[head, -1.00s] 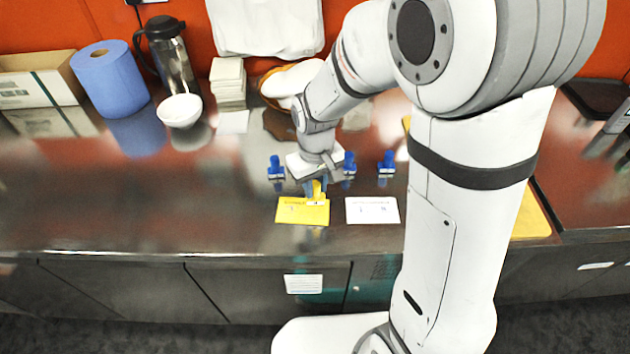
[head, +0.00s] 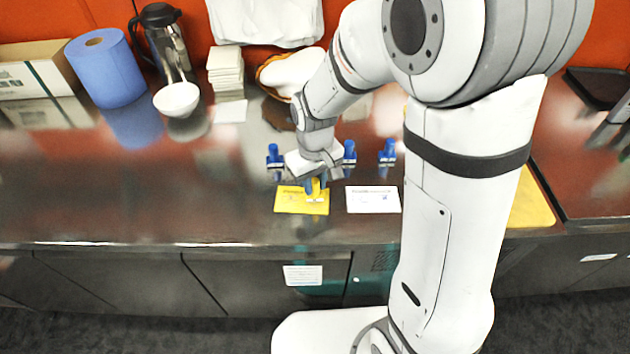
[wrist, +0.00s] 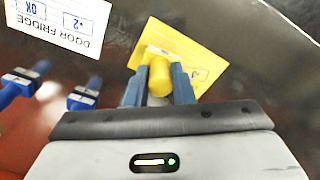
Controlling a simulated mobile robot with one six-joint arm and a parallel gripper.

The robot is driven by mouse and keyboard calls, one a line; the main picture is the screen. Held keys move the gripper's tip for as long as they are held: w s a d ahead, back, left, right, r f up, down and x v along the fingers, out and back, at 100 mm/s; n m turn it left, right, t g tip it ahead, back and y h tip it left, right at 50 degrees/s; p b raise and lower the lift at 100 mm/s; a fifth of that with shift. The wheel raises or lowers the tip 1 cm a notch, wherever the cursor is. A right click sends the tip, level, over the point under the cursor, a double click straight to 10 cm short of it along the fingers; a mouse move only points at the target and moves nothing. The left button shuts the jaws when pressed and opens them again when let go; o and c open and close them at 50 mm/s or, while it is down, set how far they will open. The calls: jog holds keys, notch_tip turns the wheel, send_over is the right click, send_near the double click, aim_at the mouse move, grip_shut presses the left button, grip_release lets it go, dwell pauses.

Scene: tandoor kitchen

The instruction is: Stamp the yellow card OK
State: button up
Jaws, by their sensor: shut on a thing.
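The yellow card (head: 290,201) lies flat near the counter's front edge; it also shows in the wrist view (wrist: 207,60) with small blue print near one edge. My gripper (head: 316,187) is over the card's right part. In the wrist view its blue fingers (wrist: 159,85) are shut on a yellow stamp (wrist: 160,74). The stamp's pale lower part shows just beyond the handle, against the card; I cannot tell whether it touches. The stamp's face is hidden.
A white card (head: 373,200) lies right of the yellow one; in the wrist view it bears "DOOR FRIDGE", "+2" and "OK" (wrist: 60,22). Blue stamps (head: 275,157), (head: 349,153), (head: 387,152) stand behind. A bowl (head: 177,100) and paper roll (head: 104,68) are back left.

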jog(key=shift+f+b, duration=0.55)
jog(key=shift+f, duration=0.1)
dwell(1.4)
jog(key=shift+r, duration=0.1)
jog(key=shift+r+p, duration=2.6)
jog(key=shift+r, duration=0.9)
jog(key=shift+s+f, duration=0.1)
